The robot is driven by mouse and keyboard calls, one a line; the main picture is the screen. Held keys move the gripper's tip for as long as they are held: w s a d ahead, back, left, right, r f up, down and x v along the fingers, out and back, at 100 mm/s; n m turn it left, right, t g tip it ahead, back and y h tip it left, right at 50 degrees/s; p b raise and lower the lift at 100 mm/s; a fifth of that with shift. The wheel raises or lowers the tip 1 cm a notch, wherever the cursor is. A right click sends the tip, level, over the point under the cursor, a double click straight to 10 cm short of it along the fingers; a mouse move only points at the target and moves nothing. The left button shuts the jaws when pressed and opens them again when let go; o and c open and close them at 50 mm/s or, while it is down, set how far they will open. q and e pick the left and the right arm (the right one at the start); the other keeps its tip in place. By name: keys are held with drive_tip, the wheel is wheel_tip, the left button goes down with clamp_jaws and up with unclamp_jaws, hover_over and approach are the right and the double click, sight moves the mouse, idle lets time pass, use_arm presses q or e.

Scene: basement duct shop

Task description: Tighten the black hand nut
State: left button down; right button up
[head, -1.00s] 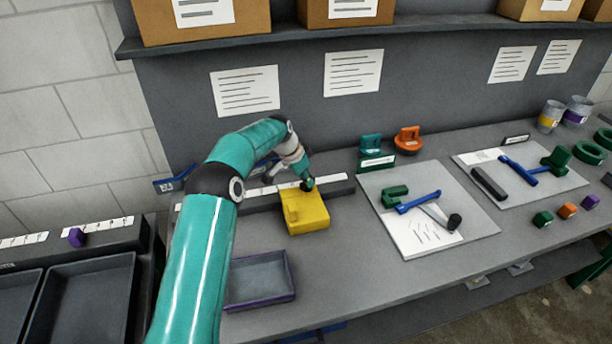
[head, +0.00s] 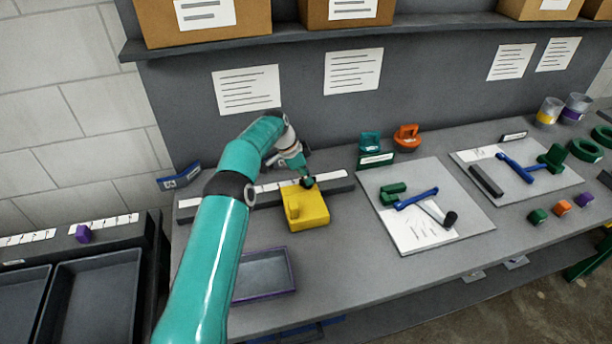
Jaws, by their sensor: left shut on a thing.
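The black hand nut (head: 307,183) shows as a small dark shape at the back right of a yellow block (head: 307,211) on the bench. My left gripper (head: 305,178) reaches in from behind the block and is shut on the hand nut. The fingers are small in the picture, and my arm and wrist hide part of the grip. The yellow block stands upright against a long grey rail with white labels. My right gripper is not in view.
A purple-rimmed tray (head: 264,292) lies in front of the block, beside my left forearm. A grey board (head: 458,236) with a blue-handled tool (head: 416,199) lies to the right. Green and orange holders (head: 408,136) stand behind it. A shelf (head: 290,38) with boxes hangs above.

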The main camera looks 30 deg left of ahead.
use_arm(q)
drive_tip(key=c, duration=1.2)
unclamp_jaws()
drive_tip(key=shift+a, duration=0.1)
drive_tip(key=shift+r, duration=0.15)
drive_tip(key=v, duration=1.1)
drive_tip(key=shift+s+r, duration=0.15)
drive_tip(key=shift+r, duration=0.15)
drive_tip(key=shift+a, duration=0.1)
drive_tip(key=shift+f, duration=0.1)
